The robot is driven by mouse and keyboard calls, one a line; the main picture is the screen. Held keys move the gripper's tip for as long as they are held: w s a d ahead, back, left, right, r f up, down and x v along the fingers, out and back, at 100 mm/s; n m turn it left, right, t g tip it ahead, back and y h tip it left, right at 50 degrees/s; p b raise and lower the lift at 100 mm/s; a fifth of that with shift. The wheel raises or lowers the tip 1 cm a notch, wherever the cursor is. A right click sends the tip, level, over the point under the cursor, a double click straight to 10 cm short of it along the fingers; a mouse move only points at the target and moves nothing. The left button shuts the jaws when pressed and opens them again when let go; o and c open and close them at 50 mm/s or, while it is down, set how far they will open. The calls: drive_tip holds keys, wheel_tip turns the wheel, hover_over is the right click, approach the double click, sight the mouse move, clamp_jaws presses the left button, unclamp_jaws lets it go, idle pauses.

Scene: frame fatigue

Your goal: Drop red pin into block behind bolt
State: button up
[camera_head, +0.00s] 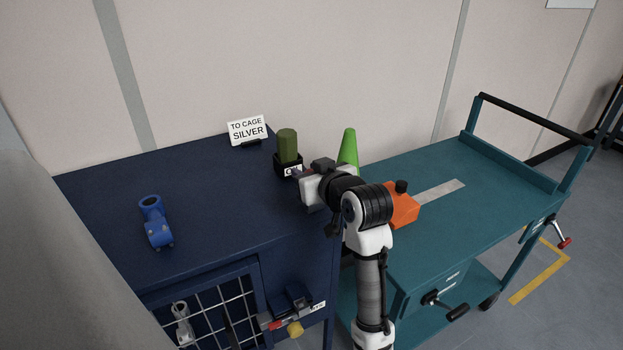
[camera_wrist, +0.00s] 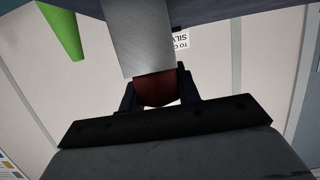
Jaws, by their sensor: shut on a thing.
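My gripper (camera_head: 298,174) is over the right part of the blue cabinet's top, close to a black holder (camera_head: 287,164) with a green cylinder. In the wrist view my gripper (camera_wrist: 158,92) is shut on a dark red piece (camera_wrist: 156,88), which looks like the red pin's head. A wide grey metal part (camera_wrist: 140,38) extends from it. In the head view the held piece is mostly hidden by my wrist. A dark block (camera_head: 293,298) sits on the cabinet front beside the cage door, with a bolt-like part with a red piece (camera_head: 271,324) and a yellow knob (camera_head: 295,329) below.
A sign (camera_head: 247,129) reads "TO CAGE SILVER". A wire cage door (camera_head: 215,308) is on the front.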

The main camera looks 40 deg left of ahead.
drive_tip(key=shift+r, duration=0.2)
wheel_tip(320, 180, up, 20)
drive_tip(key=b, duration=0.1)
drive_tip(key=shift+f, duration=0.15)
idle(0.4)
